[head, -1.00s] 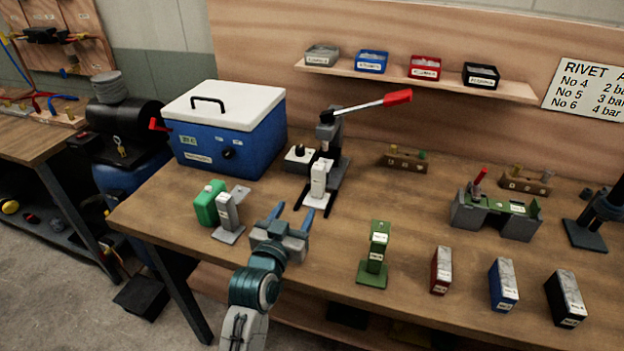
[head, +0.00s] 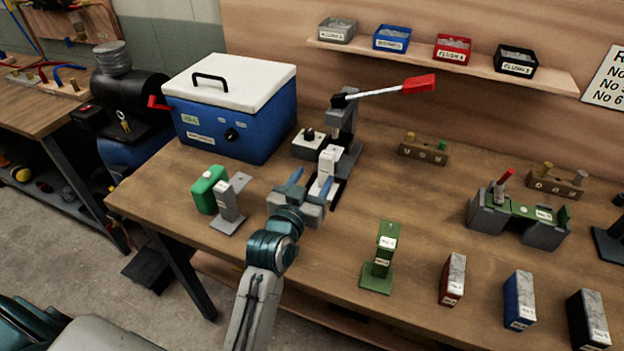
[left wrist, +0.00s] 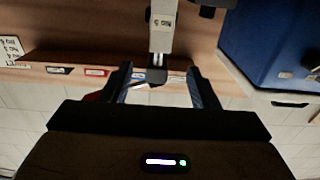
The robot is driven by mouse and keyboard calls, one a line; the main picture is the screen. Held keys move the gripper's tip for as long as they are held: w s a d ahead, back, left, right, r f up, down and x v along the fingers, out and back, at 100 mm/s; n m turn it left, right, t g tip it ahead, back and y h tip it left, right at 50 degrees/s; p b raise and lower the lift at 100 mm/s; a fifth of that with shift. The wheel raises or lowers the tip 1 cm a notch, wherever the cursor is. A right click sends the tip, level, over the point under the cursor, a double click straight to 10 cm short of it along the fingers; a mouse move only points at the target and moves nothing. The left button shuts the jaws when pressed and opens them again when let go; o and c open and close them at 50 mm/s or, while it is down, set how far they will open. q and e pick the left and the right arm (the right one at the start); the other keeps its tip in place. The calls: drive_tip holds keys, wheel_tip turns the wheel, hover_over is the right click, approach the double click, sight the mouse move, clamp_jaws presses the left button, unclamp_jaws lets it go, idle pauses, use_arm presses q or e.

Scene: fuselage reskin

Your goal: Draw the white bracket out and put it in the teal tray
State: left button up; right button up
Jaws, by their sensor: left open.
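The white bracket (head: 328,160) stands upright at the front of the hand press with the red-tipped lever (head: 342,125). In the left wrist view the labelled pale bracket (left wrist: 161,35) reaches down from the top, its dark end between the fingertips. My left gripper (head: 312,179) is open just in front of the bracket, pointing at it. In the left wrist view its two fingers (left wrist: 158,75) lie either side of the bracket's end, with gaps visible. Where the bracket meets the press is partly hidden. I see no teal tray. My right gripper is not in view.
A blue cooler box (head: 228,115) stands behind left. A green block and grey stand (head: 228,208) are left of my gripper; a green stand (head: 382,260) is to its right. Red, blue and black blocks line the front right.

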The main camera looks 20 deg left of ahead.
sight(325, 160)
use_arm(q)
drive_tip(key=w+p, duration=0.1)
drive_tip(key=w, duration=0.4)
drive_tip(key=w+p, duration=0.1)
drive_tip(key=w, duration=0.4)
drive_tip(key=shift+w+d+p, duration=0.2)
drive_tip(key=shift+w+p, duration=0.15)
drive_tip(key=shift+w, duration=0.05)
drive_tip(key=shift+c, duration=0.2)
clamp_jaws()
